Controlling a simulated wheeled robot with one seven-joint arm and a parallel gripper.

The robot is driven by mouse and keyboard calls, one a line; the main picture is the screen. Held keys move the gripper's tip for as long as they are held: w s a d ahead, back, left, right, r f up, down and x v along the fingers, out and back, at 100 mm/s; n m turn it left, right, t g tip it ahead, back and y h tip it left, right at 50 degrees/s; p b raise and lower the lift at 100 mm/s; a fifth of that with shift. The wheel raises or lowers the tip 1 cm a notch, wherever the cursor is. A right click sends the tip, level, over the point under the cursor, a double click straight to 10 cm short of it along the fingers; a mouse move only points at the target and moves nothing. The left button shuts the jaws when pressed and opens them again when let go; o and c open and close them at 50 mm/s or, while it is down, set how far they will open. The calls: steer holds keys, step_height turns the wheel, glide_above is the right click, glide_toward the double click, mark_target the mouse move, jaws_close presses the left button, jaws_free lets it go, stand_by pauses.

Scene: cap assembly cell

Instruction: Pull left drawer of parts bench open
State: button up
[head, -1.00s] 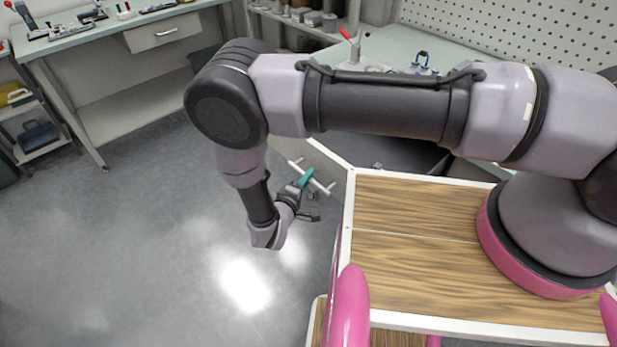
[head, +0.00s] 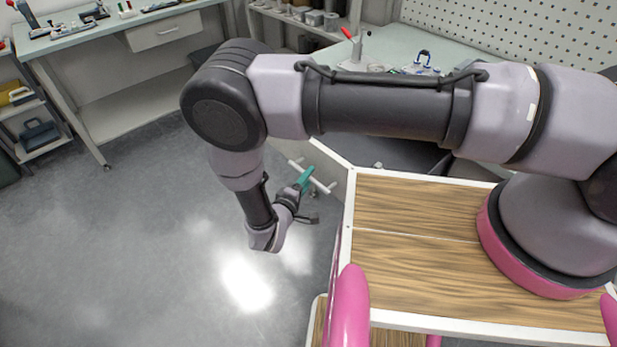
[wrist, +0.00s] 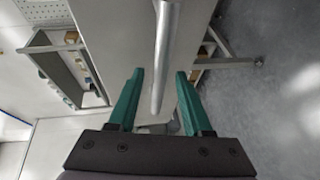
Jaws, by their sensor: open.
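The pale drawer front (head: 328,160) is at the middle of the head view, partly hidden by my arm. Its light bar handle (head: 325,187) stands out from it, near my gripper. My gripper (head: 308,176) is open, its green fingers at the bar. In the wrist view the grey bar handle (wrist: 166,50) runs lengthwise between the two green fingertips of my gripper (wrist: 160,72), with a gap on each side. The pale front (wrist: 110,35) lies behind it. The drawer looks shut, though my arm hides part of the bench.
A bench (head: 100,30) with tools and its own drawer (head: 165,32) stands at the back left. A shelf (head: 35,135) with boxes is at the far left. The grey floor (head: 130,240) left of my gripper is clear.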

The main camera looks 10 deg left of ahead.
steer(key=v, duration=0.9)
steer(key=shift+s, duration=0.4)
steer(key=shift+a+r, duration=0.1)
steer(key=w+d+r+m+g+h, duration=0.1)
steer(key=w+d+r+m+g, duration=0.35)
steer(key=r, duration=0.55)
steer(key=w+d+r+m+g+h, duration=0.1)
steer(key=w+d+r+m+g, duration=0.4)
steer(key=r, duration=0.6)
steer(key=w+d+r+m+g+h, duration=0.1)
steer(key=w+d+r+g+h, duration=0.15)
steer(key=w+d+r, duration=0.55)
steer(key=s+d+r+m+g+y, duration=0.1)
steer(key=s+d+r+m+y, duration=0.15)
steer(key=d+r, duration=0.4)
steer(key=s+d+r+m+g+y, duration=0.1)
steer(key=d+r+y, duration=0.3)
steer(key=r, duration=0.6)
steer(key=s+d+r+m+t+y, duration=0.4)
steer(key=s+d+r+t, duration=0.1)
steer(key=s+d+r, duration=0.4)
steer(key=shift+s+d+r+t, duration=0.25)
steer(key=shift+d+r+t, duration=0.2)
steer(key=shift+r, duration=0.9)
